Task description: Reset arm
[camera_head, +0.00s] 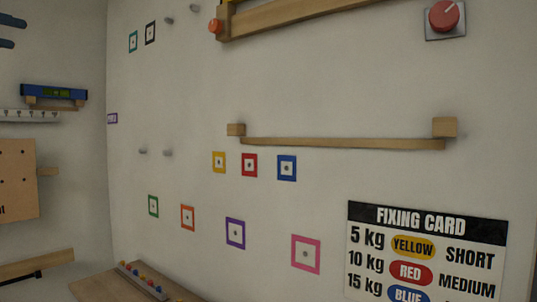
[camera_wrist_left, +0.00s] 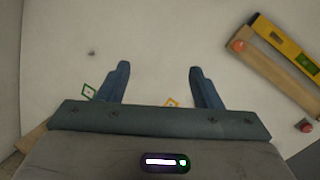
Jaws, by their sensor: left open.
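My left gripper (camera_head: 10,32) shows only as two dark blue fingertips at the upper left edge of the head view. In the left wrist view its two fingers (camera_wrist_left: 157,80) stand wide apart, open, with nothing between them but pale wall. The fingers point toward the wall and appear clear of it. My right gripper is in neither view.
The wall carries a wooden rail (camera_head: 340,143), a red knob (camera_head: 444,16), coloured square markers and a fixing card (camera_head: 425,255). A blue level (camera_head: 53,92) sits at the left. A yellow level (camera_wrist_left: 285,42) shows in the wrist view. A wooden surface (camera_head: 95,287) lies below.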

